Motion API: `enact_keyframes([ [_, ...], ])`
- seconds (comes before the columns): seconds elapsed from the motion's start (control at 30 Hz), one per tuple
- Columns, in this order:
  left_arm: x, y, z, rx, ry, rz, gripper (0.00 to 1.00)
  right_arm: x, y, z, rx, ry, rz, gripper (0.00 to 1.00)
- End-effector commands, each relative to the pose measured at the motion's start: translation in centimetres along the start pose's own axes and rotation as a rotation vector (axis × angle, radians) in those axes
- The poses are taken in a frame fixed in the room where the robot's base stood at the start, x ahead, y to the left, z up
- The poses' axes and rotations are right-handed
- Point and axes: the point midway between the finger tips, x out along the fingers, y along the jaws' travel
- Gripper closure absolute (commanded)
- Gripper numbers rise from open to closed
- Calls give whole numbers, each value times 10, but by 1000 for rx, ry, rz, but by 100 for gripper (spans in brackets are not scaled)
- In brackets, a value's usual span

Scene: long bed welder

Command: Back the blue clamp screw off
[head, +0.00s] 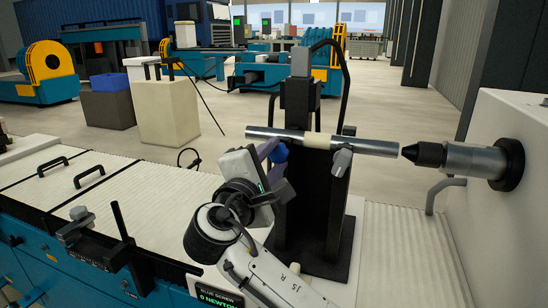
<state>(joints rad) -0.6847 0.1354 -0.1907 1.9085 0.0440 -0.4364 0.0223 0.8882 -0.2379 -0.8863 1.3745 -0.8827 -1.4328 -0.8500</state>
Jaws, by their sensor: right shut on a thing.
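The blue clamp screw (281,153) shows as a small blue knob on the left side of the black clamp stand (312,200), just below a horizontal metal bar (375,147). My right gripper (274,153) comes up from the bottom middle and is shut on the blue screw, with its fingers hiding part of it. A grey knob (341,162) sits on the right side of the same stand. A small display (217,297) at the bottom edge reads "BLUE SCREW" and "0 NEWTON", partly cut off. My left gripper is out of view.
A pointed tailstock centre (425,154) on a white housing (515,190) points at the bar's right end, with a small gap. A ribbed cream bed cover (105,195) with black handles lies at left. A black upright lever (122,225) stands at its front edge.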

Motion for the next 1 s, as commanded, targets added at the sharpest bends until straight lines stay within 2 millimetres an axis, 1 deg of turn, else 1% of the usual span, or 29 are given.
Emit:
enact_keyframes([
  [0.13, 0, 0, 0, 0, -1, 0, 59, 0, -2, -1, 0, 2, -4, 91],
  [0.17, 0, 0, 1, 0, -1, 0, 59, 0, -2, -1, 0, 2, -4, 67],
  [0.2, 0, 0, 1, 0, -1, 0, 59, 0, -2, -1, 0, 2, -4, 60],
  [0.27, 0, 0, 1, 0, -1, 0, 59, 0, -2, -1, 0, 2, -4, 50],
  [0.8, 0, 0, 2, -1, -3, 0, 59, 0, 0, 0, 8, 1, -1, 50],
  [0.87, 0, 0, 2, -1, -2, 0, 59, 0, 0, 0, 24, 1, -1, 50],
  [1.0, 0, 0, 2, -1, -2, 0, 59, 0, 0, 0, 125, 1, -1, 50],
])
